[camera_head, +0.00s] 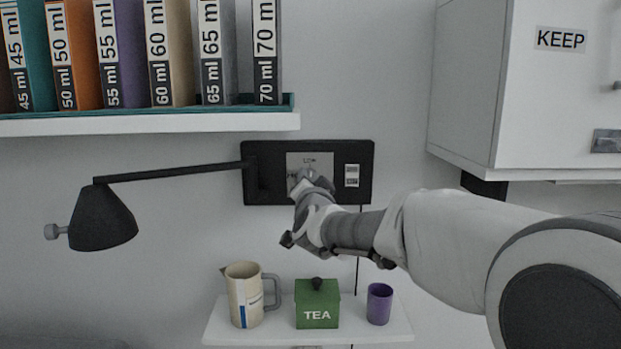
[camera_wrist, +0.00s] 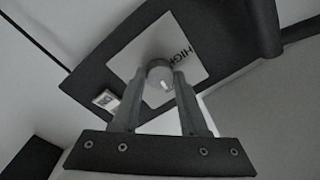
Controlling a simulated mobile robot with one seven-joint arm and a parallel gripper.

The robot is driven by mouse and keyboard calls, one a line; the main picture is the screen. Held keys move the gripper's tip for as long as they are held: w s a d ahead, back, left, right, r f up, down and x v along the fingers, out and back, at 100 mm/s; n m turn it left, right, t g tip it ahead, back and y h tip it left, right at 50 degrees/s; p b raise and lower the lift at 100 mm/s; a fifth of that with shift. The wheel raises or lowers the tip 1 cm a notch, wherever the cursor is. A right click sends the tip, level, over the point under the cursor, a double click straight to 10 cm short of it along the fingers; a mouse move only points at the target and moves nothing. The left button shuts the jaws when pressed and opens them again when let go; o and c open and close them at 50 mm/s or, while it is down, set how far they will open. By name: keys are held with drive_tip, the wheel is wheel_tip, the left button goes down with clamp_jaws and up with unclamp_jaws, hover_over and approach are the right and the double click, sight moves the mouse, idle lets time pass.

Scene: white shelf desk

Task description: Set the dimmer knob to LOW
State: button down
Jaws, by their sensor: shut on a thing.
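The dimmer knob (camera_wrist: 160,78) is a small round grey knob on a light plate (camera_wrist: 143,57), set in a black wall panel (camera_head: 258,189). In the wrist view it has a pale mark near its lower right side, and the word HIGH shows on the plate beside it. My gripper (camera_wrist: 160,91) is shut on the knob, with one finger on each side. In the head view my gripper (camera_head: 299,186) covers the knob, and the lettering above it is too small to read.
A black lamp (camera_head: 103,218) reaches left from the panel on an arm. A shelf below holds a beige pitcher (camera_head: 243,297), a green TEA box (camera_head: 318,305) and a purple cup (camera_head: 379,304). Labelled binders (camera_head: 168,55) stand above; a white KEEP cabinet (camera_head: 545,100) hangs right.

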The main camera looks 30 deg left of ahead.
drive_tip(key=shift+r+n, duration=0.1)
drive_tip(key=shift+n, duration=0.8)
drive_tip(key=shift+c, duration=2.2)
unclamp_jaws()
drive_tip(key=b+v, duration=0.2)
drive_tip(key=v, duration=1.5)
drive_tip(key=shift+d, duration=0.25)
drive_tip(key=shift+s, duration=0.1)
